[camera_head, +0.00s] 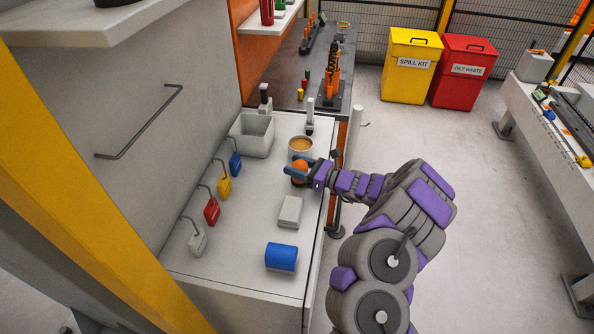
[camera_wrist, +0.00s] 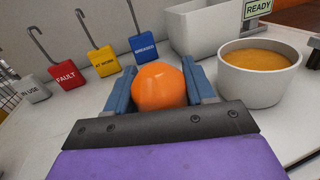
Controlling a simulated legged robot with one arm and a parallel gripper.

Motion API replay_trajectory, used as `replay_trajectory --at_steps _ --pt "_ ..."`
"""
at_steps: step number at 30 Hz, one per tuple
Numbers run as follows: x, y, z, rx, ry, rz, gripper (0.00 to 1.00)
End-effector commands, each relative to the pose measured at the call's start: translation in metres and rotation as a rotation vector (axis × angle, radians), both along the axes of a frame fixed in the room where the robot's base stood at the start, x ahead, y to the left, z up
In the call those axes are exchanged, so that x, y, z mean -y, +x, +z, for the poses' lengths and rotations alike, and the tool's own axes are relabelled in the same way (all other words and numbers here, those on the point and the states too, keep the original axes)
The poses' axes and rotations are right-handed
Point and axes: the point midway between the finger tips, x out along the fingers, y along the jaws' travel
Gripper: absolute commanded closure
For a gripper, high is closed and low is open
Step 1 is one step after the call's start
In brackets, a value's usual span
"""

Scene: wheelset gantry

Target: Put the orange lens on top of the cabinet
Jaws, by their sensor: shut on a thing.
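The orange lens (camera_wrist: 160,87) is a rounded, faceted orange piece. My gripper (camera_wrist: 160,92) is shut on it, with a blue finger on each side. In the head view my gripper (camera_head: 300,170) and the lens (camera_head: 299,171) are over the right part of the white cabinet top (camera_head: 255,212), just in front of a white pot (camera_head: 301,149) of orange-brown contents. I cannot tell whether the lens touches the surface.
Tags with hooks, grey (camera_head: 198,240), red (camera_head: 212,212), yellow (camera_head: 224,187) and blue (camera_head: 235,164), line the left side. A white bin (camera_head: 252,136) stands behind. A white block (camera_head: 290,211) and a blue cylinder (camera_head: 281,257) lie nearer; bare surface lies between.

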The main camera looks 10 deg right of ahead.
Motion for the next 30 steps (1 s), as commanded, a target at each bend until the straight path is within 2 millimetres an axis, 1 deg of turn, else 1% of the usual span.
replay_trajectory --at_steps 1,2,11,12,18,20,28,30 --pt "-0.0007 -0.0002 -0.0086 -0.001 -0.001 0.001 0.78" --pt "-0.0007 -0.0002 -0.0102 -0.001 -0.001 0.001 0.78" --pt "0.0004 -0.0004 -0.0109 0.001 0.001 0.001 0.78" --pt "0.0004 -0.0004 -0.0112 0.0 0.0 0.001 0.44" --pt "0.0004 -0.0004 -0.0108 0.0 0.0 0.001 0.25" --pt "0.0004 -0.0005 -0.0108 0.0 0.0 0.001 0.21" --pt "0.0005 -0.0004 -0.0086 0.0 0.0 0.001 0.21" --pt "0.0054 -0.0033 -0.0089 0.0 0.001 -0.002 0.21"
